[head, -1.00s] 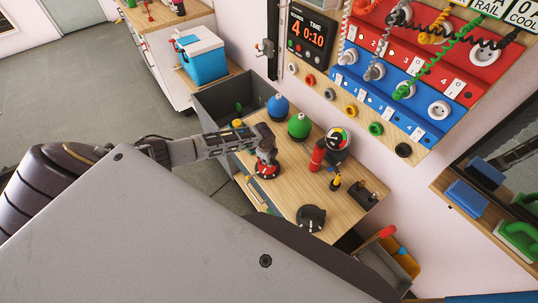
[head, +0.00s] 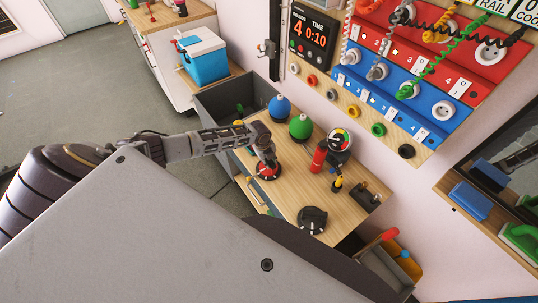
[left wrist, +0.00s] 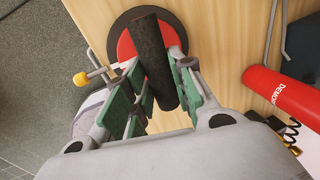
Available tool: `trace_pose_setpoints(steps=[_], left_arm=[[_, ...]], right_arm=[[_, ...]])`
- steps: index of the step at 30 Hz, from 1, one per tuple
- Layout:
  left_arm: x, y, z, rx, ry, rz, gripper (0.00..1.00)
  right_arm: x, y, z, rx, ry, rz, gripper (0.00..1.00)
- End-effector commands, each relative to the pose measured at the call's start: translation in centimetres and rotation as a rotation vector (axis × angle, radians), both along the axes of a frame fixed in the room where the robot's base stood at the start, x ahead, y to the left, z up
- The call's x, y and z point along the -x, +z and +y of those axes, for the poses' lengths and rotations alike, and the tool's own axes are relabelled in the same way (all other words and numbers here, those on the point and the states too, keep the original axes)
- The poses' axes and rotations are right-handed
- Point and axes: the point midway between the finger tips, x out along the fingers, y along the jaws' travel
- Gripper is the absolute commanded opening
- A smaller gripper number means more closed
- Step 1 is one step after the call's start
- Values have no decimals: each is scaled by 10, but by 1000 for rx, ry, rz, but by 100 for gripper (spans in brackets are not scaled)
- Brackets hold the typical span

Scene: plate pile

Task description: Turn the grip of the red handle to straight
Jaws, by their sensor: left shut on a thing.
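The red handle (left wrist: 125,46) is a red disc on a dark round base, with a black bar grip (left wrist: 152,55) across it. In the left wrist view the bar runs lengthwise, leaning slightly from upper left to lower right. My left gripper (left wrist: 158,88) has its green-padded fingers on both sides of the bar and is shut on it. In the head view the red disc (head: 267,173) sits on the wooden bench top, with my left gripper (head: 267,160) right over it and hiding most of the grip. My right gripper is not in view.
A red cylinder (head: 318,156), a gauge (head: 339,140) and a black round knob (head: 312,219) stand on the bench to the right. Blue (head: 279,106) and green (head: 300,126) rounded objects are behind. A yellow-tipped lever (left wrist: 82,79) is close to the left finger.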

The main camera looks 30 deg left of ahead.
Motion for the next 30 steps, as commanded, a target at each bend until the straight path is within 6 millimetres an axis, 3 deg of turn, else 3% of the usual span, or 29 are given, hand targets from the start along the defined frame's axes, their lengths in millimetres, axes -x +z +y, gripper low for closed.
trace_pose_setpoints(steps=[11,12,17,30], left_arm=[[0,0,-1,0,-8,0,1],[0,0,-1,0,-8,0,26],[0,0,-1,1,-7,0,46],[0,2,0,0,-6,0,46]], right_arm=[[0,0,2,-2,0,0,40],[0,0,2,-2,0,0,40],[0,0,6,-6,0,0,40],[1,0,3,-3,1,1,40]])
